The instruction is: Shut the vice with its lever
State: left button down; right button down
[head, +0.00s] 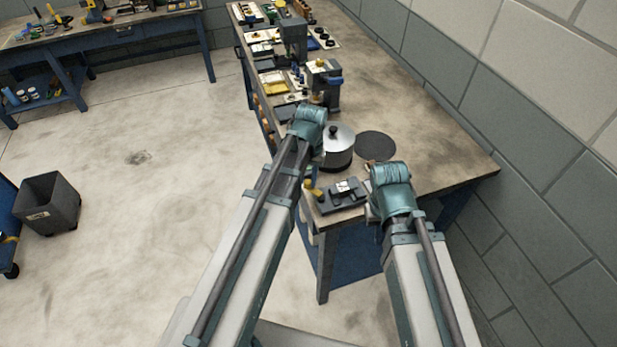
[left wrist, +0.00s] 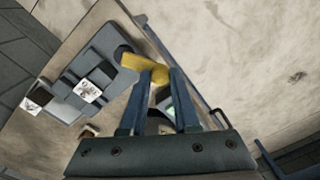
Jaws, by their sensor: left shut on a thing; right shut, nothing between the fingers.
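The dark grey vice (head: 347,199) lies at the near end of the bench, with a pale patterned label on top. It also shows in the left wrist view (left wrist: 108,50). Its yellow lever (left wrist: 138,63) sticks out from one end. My left gripper (left wrist: 163,77) is shut on the lever's yellow end. In the head view, my left arm hides these fingers, and a bit of yellow (head: 309,184) shows beside the vice. My right gripper (head: 372,208) is to the right of the vice, shut and empty, with its fingers mostly hidden.
Machines and small parts crowd the bench's far half. The wall runs along the right. A grey bin (head: 50,204) stands on open floor at left.

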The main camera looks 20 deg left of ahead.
aim_at(309, 183)
pick_arm(q)
jog(key=shift+s+a+n, duration=0.1)
jog(key=shift+s+n, duration=0.15)
jog(key=shift+n, duration=0.35)
jog(key=c, duration=0.7)
grip_release()
jog(key=shift+o, duration=0.2)
jog(key=shift+r, duration=0.1)
notch_tip(309, 183, up, 14)
jog(key=p, duration=1.3)
jog(key=shift+d+f+p, duration=0.2)
jog(key=shift+d+p, duration=0.1)
jog(key=shift+p, duration=0.1)
